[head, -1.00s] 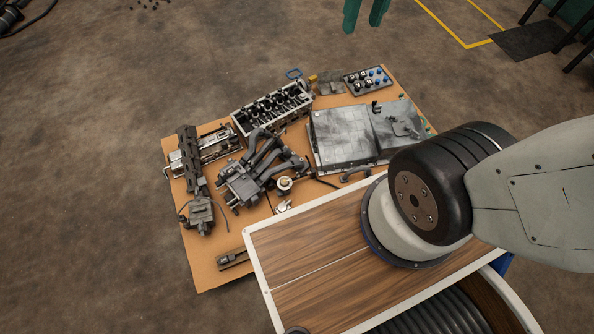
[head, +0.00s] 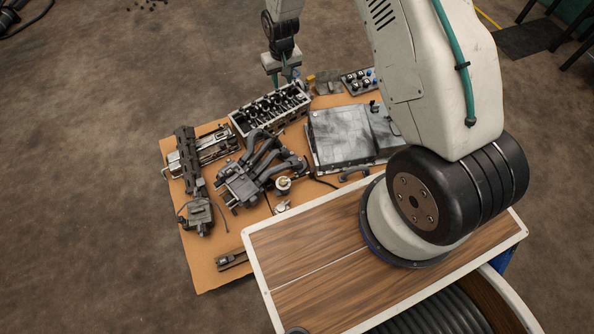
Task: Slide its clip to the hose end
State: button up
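My gripper (head: 282,79) hangs above the far end of the grey engine head (head: 268,110) in the head view. I cannot make out the clip or say for sure which hose is meant. A thin black hose or cable (head: 322,182) lies on the cardboard near the middle. The blue loop behind the engine head is now hidden by my gripper.
An orange-brown cardboard sheet (head: 205,268) carries the parts. A manifold with thick dark pipes (head: 262,165), a long dark part (head: 188,152), a flat grey box (head: 340,135) and a tray of small blue and black pieces (head: 358,80) lie there. Bare floor lies left.

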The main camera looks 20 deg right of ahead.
notch_tip(320, 180, down, 18)
jog(key=s, duration=0.3)
send_near(297, 176)
jog(key=f, duration=0.7)
jog(key=shift+w+f, duration=0.15)
jog(key=shift+w, duration=0.05)
jog(key=shift+f, duration=0.65)
